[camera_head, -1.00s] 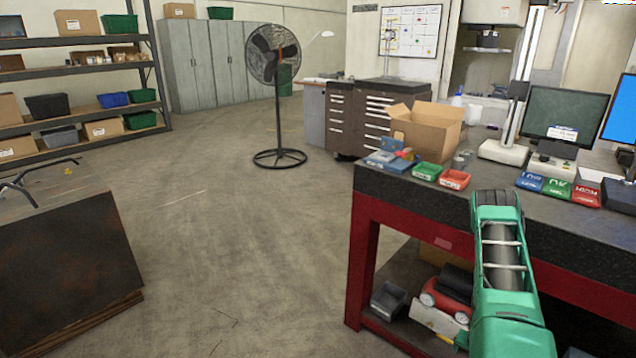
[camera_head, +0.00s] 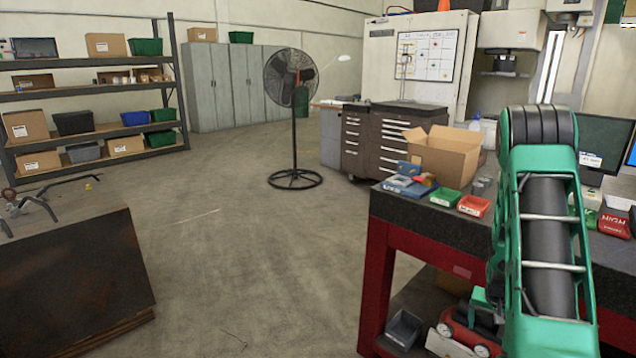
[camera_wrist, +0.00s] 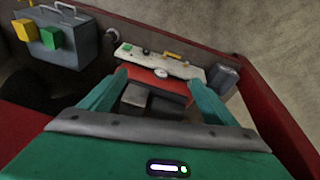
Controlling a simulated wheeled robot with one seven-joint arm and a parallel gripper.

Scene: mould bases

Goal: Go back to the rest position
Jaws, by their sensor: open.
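My gripper (camera_wrist: 158,78) is open in the wrist view, its two green fingers spread apart. A red item with a white gauge (camera_wrist: 162,73) and grey blocks (camera_wrist: 148,100) show beyond and between the fingers. I cannot tell whether they touch the fingers, but nothing looks clamped. In the head view my green arm stands raised at the right, in front of the workbench. A small green part shows low beside it, over the bench's lower shelf; the fingers cannot be made out there.
The dark-topped workbench with a red frame (camera_head: 377,285) holds a cardboard box (camera_head: 440,155) and small bins. A dark bin (camera_head: 403,328) is on its lower shelf. A rusty block (camera_head: 70,275) stands left. Open floor (camera_head: 255,240) lies between, with a fan (camera_head: 292,80) behind.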

